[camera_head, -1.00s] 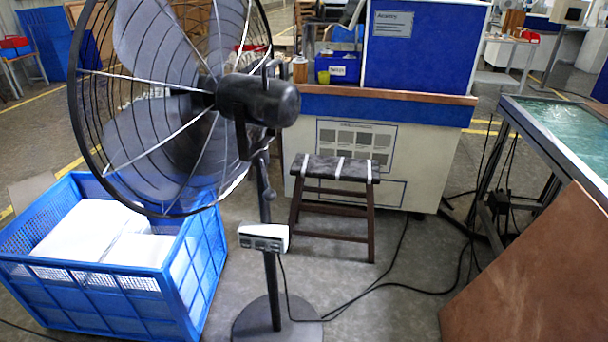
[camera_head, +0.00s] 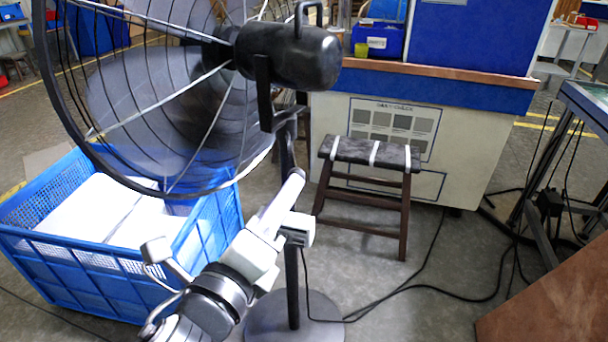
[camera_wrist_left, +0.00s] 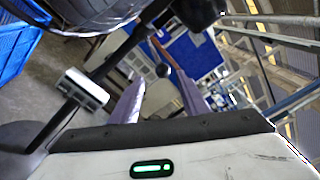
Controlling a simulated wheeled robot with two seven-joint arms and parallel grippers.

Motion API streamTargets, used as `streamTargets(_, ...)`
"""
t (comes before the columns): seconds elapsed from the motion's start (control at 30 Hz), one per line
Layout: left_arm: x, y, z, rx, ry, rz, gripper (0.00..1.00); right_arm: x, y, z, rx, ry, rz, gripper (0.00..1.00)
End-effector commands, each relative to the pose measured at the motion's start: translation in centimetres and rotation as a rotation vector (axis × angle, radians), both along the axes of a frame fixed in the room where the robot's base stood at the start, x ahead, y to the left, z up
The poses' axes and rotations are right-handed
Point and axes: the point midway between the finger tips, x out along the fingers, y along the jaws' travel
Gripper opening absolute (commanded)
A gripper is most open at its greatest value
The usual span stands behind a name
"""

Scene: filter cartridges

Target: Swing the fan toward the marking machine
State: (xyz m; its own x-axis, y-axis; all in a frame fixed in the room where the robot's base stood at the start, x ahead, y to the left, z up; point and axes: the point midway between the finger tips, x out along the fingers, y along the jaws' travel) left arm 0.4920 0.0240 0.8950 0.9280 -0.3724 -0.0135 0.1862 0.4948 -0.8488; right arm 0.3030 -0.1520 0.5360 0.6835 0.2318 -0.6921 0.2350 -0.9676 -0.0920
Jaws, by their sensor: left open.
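The black pedestal fan (camera_head: 290,58) stands at centre-left, its round cage (camera_head: 150,100) turned to the left and its motor housing to the right. Its pole carries a small white control box (camera_head: 298,230) and ends in a round base (camera_head: 295,320). My left gripper (camera_head: 290,185) is in front of the pole, just below the motor. In the left wrist view its two fingers (camera_wrist_left: 160,102) are apart, with a dark round knob (camera_wrist_left: 163,71) showing beyond the gap; I see no contact. I cannot tell which thing is the marking machine. My right gripper is not in view.
A blue crate (camera_head: 75,270) with white contents stands left of the fan. A dark stool (camera_head: 370,152) stands before a blue and white counter (camera_head: 460,150). A black cable (camera_head: 420,290) crosses the floor. A brown panel (camera_head: 555,295) and a metal-framed table (camera_head: 590,105) are at right.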

Motion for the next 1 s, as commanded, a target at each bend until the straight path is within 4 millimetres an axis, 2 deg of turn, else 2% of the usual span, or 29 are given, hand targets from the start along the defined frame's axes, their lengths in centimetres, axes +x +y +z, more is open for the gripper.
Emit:
streamTargets(0.17, 1.4, -0.7, 0.6, 0.037, -0.034, -0.001, 0.42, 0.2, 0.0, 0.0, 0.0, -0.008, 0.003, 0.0)
streamTargets(0.4, 5.5, -2.4, 0.6, 0.034, -0.03, -0.001, 0.42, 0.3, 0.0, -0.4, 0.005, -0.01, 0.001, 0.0)
streamTargets(0.6, 8.3, -3.5, 0.5, 0.032, -0.029, -0.001, 0.42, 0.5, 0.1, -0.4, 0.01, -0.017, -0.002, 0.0)
streamTargets(0.77, 9.3, -3.9, 0.5, 0.033, -0.028, -0.001, 0.42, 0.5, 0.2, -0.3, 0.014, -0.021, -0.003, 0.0)
streamTargets(1.0, 9.5, -3.9, 0.5, 0.032, -0.027, -0.002, 0.42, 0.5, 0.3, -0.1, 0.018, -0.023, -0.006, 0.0)
